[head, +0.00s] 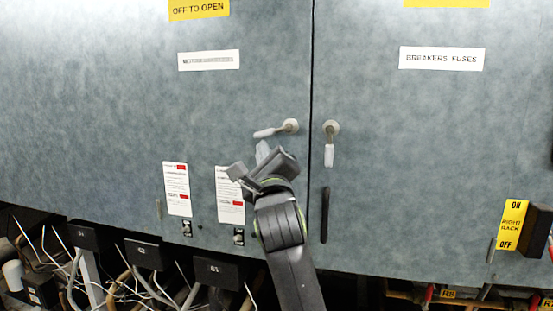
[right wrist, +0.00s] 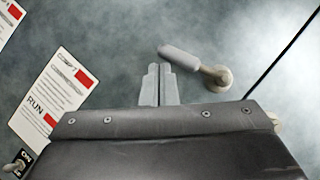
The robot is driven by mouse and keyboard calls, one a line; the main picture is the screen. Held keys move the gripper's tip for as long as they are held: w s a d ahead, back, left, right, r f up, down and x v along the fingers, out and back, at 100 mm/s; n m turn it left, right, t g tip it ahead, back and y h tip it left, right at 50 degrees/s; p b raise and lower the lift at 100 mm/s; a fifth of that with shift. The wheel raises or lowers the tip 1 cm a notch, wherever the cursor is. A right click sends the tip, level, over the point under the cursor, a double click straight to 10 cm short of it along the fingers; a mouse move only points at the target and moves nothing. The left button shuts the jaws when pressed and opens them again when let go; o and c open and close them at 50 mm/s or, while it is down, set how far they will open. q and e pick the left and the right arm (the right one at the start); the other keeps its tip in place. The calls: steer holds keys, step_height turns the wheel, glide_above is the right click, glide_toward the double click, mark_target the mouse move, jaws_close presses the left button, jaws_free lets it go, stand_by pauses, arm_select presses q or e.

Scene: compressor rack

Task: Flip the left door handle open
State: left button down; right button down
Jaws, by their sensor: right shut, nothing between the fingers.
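The left door handle (head: 278,130) is a light grey lever on the left cabinet door (head: 110,110). It lies nearly level, its round pivot at the right and its grip pointing left and slightly down. In the right wrist view the handle (right wrist: 190,60) lies just beyond and to the right of the fingertips. My right gripper (head: 263,150) is shut and empty, just below the lever's grip end. The fingertips also show in the right wrist view (right wrist: 160,82). I cannot tell whether they touch the lever. My left gripper is not in view.
The right door handle (head: 330,145) hangs straight down beside the door seam. A dark vertical pull (head: 325,215) is below it. White tags (head: 177,190) hang on the left door. Cables and black boxes (head: 143,254) crowd below. A yellow switch label (head: 512,225) is at right.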

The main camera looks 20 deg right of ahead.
steer(key=shift+w+a+r, duration=0.1)
steer(key=shift+a+r, duration=0.15)
steer(key=shift+r, duration=0.2)
steer(key=shift+w+a+r, duration=0.1)
steer(key=shift+a+r, duration=0.15)
steer(key=shift+r, duration=0.2)
steer(key=f+b, duration=0.1)
steer(key=f, duration=0.1)
steer(key=f+b, duration=0.1)
steer(key=f, duration=0.1)
steer(key=shift+s+a+f, duration=0.1)
steer(key=shift+s+a, duration=0.1)
steer(key=s+a+f+b, duration=0.5)
steer(key=s, duration=0.2)
steer(key=shift+f, duration=0.15)
steer(key=shift+d, duration=0.1)
